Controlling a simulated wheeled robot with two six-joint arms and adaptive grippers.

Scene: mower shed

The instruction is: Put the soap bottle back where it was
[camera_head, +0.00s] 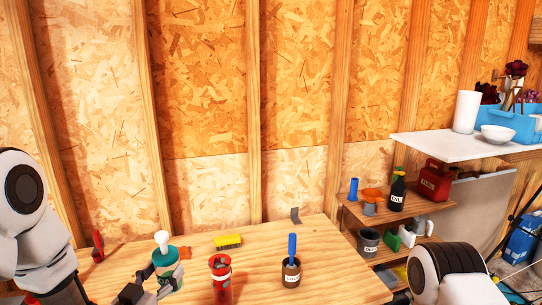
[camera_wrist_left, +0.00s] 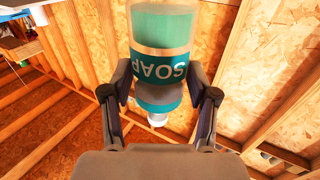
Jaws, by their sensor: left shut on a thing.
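The soap bottle (camera_head: 165,262) has a white pump top, a teal shoulder and a clear body with green liquid. It is at the left part of the wooden bench in the head view, pump upward. In the left wrist view the bottle (camera_wrist_left: 163,40) shows its teal SOAP label, inverted in the picture. My left gripper (camera_head: 160,281) is shut on the bottle, one finger on each side; it also shows in the left wrist view (camera_wrist_left: 160,75). The bottle's base is hidden, so I cannot tell whether it touches the bench. My right gripper is out of view.
The bench (camera_head: 335,268) also bears a red cup (camera_head: 221,284), a dark cup (camera_head: 291,277) with a blue-handled tool, a yellow brush (camera_head: 228,241) and a red object (camera_head: 97,246). A small shelf (camera_head: 432,208) with several containers stands right of it. The bench's right side is clear.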

